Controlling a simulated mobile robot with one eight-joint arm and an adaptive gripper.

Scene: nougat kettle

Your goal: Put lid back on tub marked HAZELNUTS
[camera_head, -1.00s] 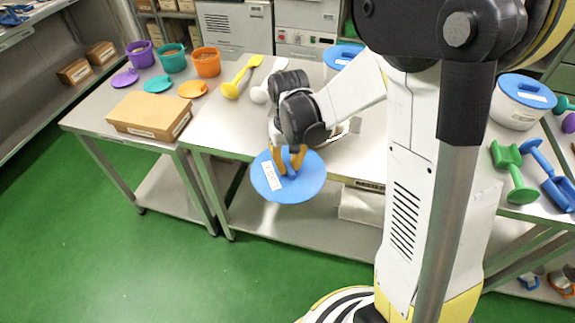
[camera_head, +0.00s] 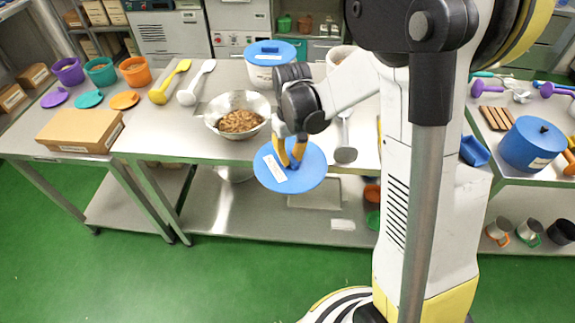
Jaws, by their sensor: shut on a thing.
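My gripper (camera_head: 290,152), with orange fingers, is shut on the handle of a round blue lid (camera_head: 304,179). It holds the lid in the air by the bench's front edge. The lid has a white label too small to read. A white tub with a blue lid on it (camera_head: 270,73) stands at the back of the bench, behind my wrist. A pale tub (camera_head: 337,54) without a visible lid stands right of it, partly hidden by my arm. I cannot read HAZELNUTS on either tub.
A metal bowl of brown nuts (camera_head: 240,115) sits left of my gripper. Yellow (camera_head: 170,85) and white scoops (camera_head: 196,84) lie further left, and a metal scoop (camera_head: 346,140) lies to the right.

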